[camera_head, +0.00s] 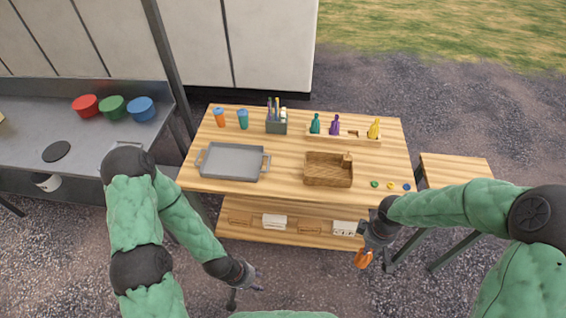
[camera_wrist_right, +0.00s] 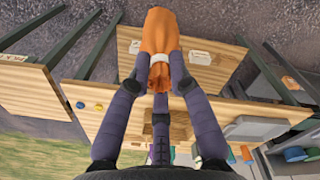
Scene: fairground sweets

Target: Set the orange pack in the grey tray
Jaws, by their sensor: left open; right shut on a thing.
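The orange pack (camera_wrist_right: 156,35), with a white band around it, is held between the fingers of my right gripper (camera_wrist_right: 158,75) in the right wrist view. In the head view the orange pack (camera_head: 363,259) hangs below my right gripper (camera_head: 369,246), in front of the table's front edge and right of its lower shelf. The grey tray (camera_head: 206,175) lies on the left part of the table top, with a handle at each side, and looks empty. My left gripper (camera_head: 252,282) is open and empty, low in front of the table.
A wooden basket (camera_head: 328,181) stands right of the tray. Cups (camera_head: 220,118), a grey holder (camera_head: 276,127) and a rack of colored bottles (camera_head: 335,126) line the back. Small colored discs (camera_head: 390,185) lie at the front right. A side table (camera_head: 455,170) stands at right.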

